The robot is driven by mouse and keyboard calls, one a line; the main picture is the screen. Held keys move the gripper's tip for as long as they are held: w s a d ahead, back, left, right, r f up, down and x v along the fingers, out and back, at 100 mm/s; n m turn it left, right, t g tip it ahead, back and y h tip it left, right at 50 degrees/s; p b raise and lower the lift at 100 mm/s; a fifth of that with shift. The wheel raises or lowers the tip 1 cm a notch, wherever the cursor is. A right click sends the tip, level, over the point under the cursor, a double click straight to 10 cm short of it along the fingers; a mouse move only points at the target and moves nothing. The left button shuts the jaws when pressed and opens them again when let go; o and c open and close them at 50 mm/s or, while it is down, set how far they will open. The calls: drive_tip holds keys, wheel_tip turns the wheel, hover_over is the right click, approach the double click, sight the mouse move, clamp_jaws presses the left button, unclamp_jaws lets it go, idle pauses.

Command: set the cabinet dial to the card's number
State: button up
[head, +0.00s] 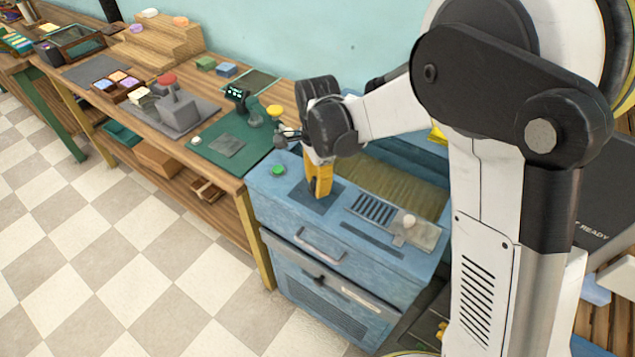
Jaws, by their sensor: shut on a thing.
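The blue cabinet (350,250) stands at the end of the wooden workbench. My gripper (318,190) points down at a dark square plate (328,198) on the cabinet's top, with its yellow fingers close together. The fingers are shut on what appears to be the dial, which they hide. I cannot read the dial's setting or any marks around it. I cannot make out a card with a number in this view.
A green button (279,169) is left of my gripper. A slotted grille (373,209) and a pale knob (408,221) are to its right. A small dark display (237,93) stands on the bench's green mat (212,153). The checkered floor in front is clear.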

drive_tip(key=shift+m, duration=0.6)
drive_tip(key=o, duration=1.2)
drive_tip(key=shift+o, duration=0.2)
wheel_tip(320, 180, up, 12)
